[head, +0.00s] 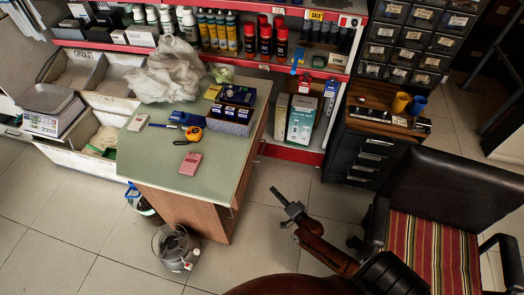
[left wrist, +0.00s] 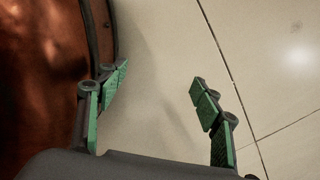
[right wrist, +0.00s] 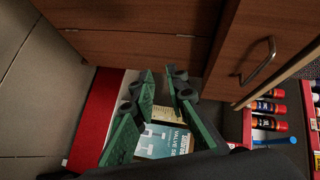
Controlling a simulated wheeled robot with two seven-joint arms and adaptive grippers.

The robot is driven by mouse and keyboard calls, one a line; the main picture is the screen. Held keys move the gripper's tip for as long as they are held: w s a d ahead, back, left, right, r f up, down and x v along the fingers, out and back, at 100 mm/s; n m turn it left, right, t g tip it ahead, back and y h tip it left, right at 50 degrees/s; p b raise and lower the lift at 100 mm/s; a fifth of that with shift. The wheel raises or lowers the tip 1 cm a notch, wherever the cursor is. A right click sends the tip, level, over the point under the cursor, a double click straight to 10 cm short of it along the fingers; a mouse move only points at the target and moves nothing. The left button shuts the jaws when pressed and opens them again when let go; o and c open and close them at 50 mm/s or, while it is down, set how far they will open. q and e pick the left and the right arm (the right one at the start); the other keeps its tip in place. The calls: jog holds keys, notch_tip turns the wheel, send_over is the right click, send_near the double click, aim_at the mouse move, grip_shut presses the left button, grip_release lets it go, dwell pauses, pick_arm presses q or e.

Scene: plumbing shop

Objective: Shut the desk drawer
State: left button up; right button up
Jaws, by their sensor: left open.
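The desk (head: 175,160) has a green top and brown wooden sides. In the right wrist view a wooden drawer front (right wrist: 240,55) with a metal handle (right wrist: 259,62) is at the upper right. A dark line runs along its left edge; I cannot tell how far it stands out. My right gripper (head: 281,206) is to the right of the desk, apart from it. In its wrist view (right wrist: 160,72) its fingers are partly closed, with a gap and nothing held. My left gripper (left wrist: 160,78) is open and empty above the floor, outside the head view.
A chair with a striped seat (head: 430,245) stands at the right, near my right arm. A glass container (head: 172,243) stands on the floor in front.

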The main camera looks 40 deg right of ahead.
aim_at(262, 151)
jog(key=w+d+r+m+t+h, duration=0.2)
jog(key=w+r+m+t, duration=0.35)
jog(key=r, duration=0.95)
pick_arm(q)
jog(key=w+b, duration=0.1)
jog(key=w, duration=0.5)
jog(key=shift+d+r, duration=0.3)
jog(key=shift+r, duration=0.15)
pick_arm(e)
jog(key=shift+m+g, duration=0.25)
jog(key=shift+g, duration=0.6)
jog(key=shift+w+d+r, duration=0.1)
jog(key=shift+w, duration=1.45)
jog(key=shift+w+d+r, duration=0.1)
jog(key=shift+w+d, duration=0.05)
jog(key=shift+w, duration=1.4)
jog(key=shift+w+d+r, duration=0.1)
jog(key=shift+w, duration=1.45)
grip_shut()
pick_arm(q)
jog(key=shift+w, duration=0.1)
